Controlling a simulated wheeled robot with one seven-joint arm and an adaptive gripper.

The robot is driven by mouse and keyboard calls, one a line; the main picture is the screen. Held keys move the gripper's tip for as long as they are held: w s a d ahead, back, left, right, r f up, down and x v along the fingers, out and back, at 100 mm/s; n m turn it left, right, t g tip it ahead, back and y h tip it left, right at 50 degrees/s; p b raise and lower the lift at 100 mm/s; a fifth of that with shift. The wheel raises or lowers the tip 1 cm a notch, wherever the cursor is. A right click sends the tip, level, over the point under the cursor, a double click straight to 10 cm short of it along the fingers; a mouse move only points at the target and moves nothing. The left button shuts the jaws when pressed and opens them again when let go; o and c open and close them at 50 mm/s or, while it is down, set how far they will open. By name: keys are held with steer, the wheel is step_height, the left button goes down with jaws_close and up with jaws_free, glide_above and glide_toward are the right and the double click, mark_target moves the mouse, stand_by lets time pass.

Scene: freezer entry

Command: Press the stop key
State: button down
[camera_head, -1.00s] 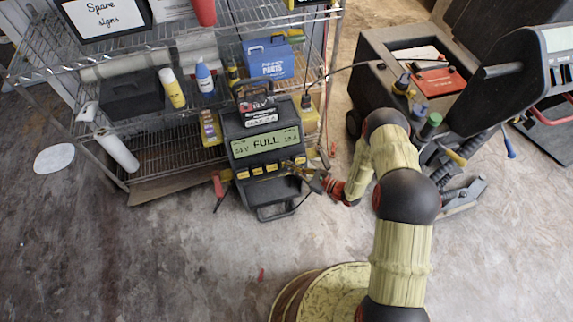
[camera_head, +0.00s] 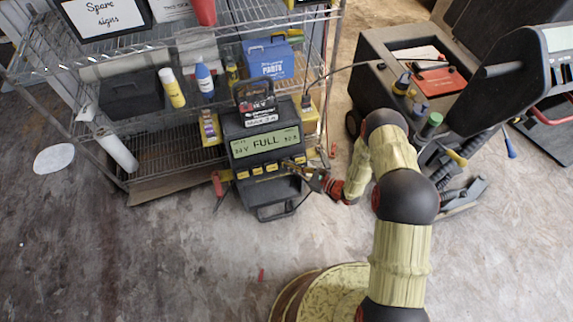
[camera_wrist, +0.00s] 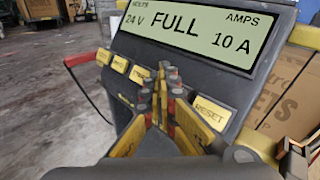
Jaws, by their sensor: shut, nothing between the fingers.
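A dark charger (camera_head: 232,128) stands upright at the shelf's front. Its display (camera_head: 266,142) shows FULL, and in the wrist view the display (camera_wrist: 190,32) also reads 24 V and 10 A. A row of yellow keys (camera_head: 257,171) runs below it. In the wrist view the right key (camera_wrist: 211,112) reads RESET; the labels on the left keys (camera_wrist: 120,64) are hard to read. My gripper (camera_head: 291,166) is shut and empty, its fingertips (camera_wrist: 162,78) at the key row just left of RESET. They hide the key there. I cannot make out a STOP label or tell whether the tips touch.
A wire shelf (camera_head: 150,48) with bottles and boxes stands behind the charger. A dark cart (camera_head: 375,95) with tools is to the right. A cable crosses from shelf to cart. A red clamp (camera_head: 217,184) hangs left of the charger. The floor in front is mostly clear.

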steer(key=shift+w+a+f, duration=0.1)
steer(key=shift+w+f, duration=0.1)
steer(key=shift+w, duration=0.15)
stand_by(0.4)
steer(key=shift+s+r, duration=0.1)
steer(key=shift+s, duration=0.05)
steer(key=shift+s+d+r+p, duration=0.2)
steer(key=shift+s+r+p, duration=0.2)
steer(key=shift+s+p, duration=0.15)
steer(key=shift+s, duration=0.1)
steer(key=s+r+p, duration=0.1)
steer(key=s, duration=0.1)
steer(key=s+d+r+p, duration=0.1)
steer(key=s, duration=0.1)
steer(key=shift+d+r+p, duration=0.1)
steer(key=shift+r+p, duration=0.2)
steer(key=shift+p, duration=0.05)
stand_by(0.4)
stand_by(0.6)
